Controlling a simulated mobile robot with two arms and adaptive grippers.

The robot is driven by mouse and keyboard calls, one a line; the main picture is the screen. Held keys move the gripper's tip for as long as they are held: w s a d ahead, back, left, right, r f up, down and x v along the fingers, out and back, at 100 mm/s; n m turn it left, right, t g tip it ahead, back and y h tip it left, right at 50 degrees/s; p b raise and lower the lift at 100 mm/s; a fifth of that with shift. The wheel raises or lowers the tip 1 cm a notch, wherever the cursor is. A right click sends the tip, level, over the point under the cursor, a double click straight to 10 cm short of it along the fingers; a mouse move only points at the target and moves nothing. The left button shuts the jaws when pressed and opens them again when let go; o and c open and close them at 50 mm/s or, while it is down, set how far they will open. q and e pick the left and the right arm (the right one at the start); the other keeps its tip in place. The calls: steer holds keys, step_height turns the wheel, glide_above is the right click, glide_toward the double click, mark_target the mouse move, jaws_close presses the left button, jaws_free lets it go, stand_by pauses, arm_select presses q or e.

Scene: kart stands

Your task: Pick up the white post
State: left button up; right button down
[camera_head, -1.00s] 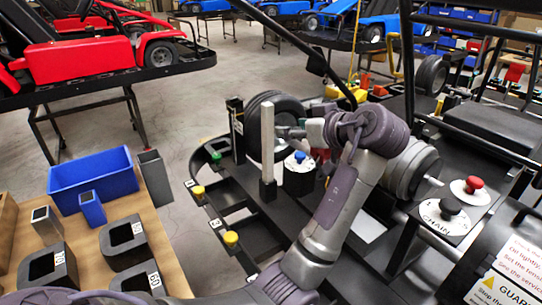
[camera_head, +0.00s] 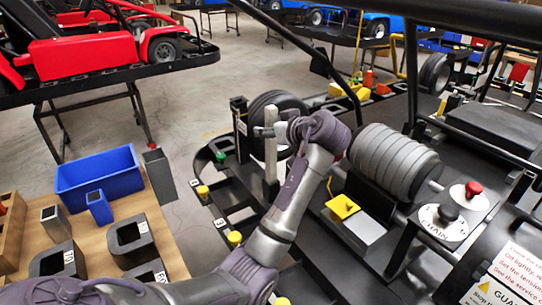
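The white post (camera_head: 271,160) stands upright in the camera_head view, its foot in a dark holder (camera_head: 270,190) on the black kart frame. My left gripper (camera_head: 268,131) is at the upper part of the post, reaching in from the right. A grey fingertip shows just left of the post, so the fingers appear to be around or across it. The fingers are small here, and I cannot tell whether they are closed on it. The post's top sticks out above the fingers. My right gripper is not in view.
A black tyre (camera_head: 278,104) stands close behind the post. A grey ribbed roller (camera_head: 392,165) and a yellow block (camera_head: 342,207) lie right of my arm. A wooden table (camera_head: 87,228) with a blue bin (camera_head: 98,176) and several dark blocks is at the left.

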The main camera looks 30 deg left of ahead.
arm_select(q)
jaws_close()
steer(key=shift+r, duration=0.1)
stand_by(0.4)
